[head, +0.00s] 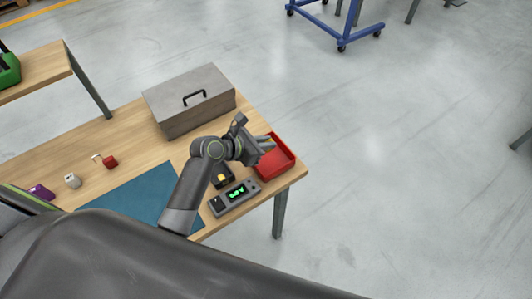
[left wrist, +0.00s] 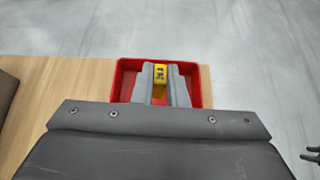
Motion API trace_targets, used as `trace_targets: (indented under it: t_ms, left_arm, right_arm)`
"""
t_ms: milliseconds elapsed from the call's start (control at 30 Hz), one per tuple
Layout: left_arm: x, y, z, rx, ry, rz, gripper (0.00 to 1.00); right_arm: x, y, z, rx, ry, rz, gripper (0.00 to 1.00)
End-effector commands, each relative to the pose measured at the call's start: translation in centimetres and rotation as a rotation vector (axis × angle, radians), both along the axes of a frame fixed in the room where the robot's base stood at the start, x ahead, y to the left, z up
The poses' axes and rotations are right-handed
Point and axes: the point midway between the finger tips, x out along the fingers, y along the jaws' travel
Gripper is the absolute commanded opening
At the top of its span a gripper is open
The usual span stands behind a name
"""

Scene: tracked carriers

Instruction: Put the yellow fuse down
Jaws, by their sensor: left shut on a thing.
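The yellow fuse (left wrist: 160,73) is held between the two grey fingers of my left gripper (left wrist: 160,85) in the left wrist view. It shows dark markings on its face. In the head view my left gripper (head: 266,145) is over the red tray (head: 283,163) at the table's right end, and only a bit of the fuse shows. In the left wrist view the red tray (left wrist: 198,80) lies behind and around the fingers. I cannot tell whether the fuse touches the tray's floor.
A grey metal box (head: 190,102) with a handle stands left of the tray. A meter with a green display (head: 235,197) and a black block with a yellow top (head: 221,178) are nearer. A blue mat (head: 130,200) and several small items lie left.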

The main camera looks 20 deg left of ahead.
Motion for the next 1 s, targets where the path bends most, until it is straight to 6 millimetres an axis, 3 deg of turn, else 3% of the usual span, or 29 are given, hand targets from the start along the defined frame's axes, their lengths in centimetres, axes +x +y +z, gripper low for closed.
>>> trace_targets:
  t_ms: [400,767,800,967,1000]
  left_arm:
    - [0.0,0.0,-4.8,0.0,0.001,0.001,0.0]
    - [0.0,0.0,-5.1,0.0,-0.002,0.0,0.0]
    - [0.0,0.0,-5.2,0.0,-0.002,0.0,0.14]
    - [0.0,0.0,-5.1,0.0,-0.002,0.0,0.34]
    - [0.0,0.0,-5.1,0.0,-0.002,0.0,0.34]
  right_arm:
    - [1.1,-0.6,-0.5,-0.007,-0.017,0.005,0.36]
    - [1.0,-0.9,-0.4,-0.011,-0.016,0.006,0.36]
    - [1.0,-0.9,-0.4,-0.011,-0.016,0.006,0.36]
    - [0.9,-0.9,-0.4,-0.011,-0.014,0.005,0.36]
    - [0.9,-0.9,-0.4,-0.011,-0.014,0.005,0.36]
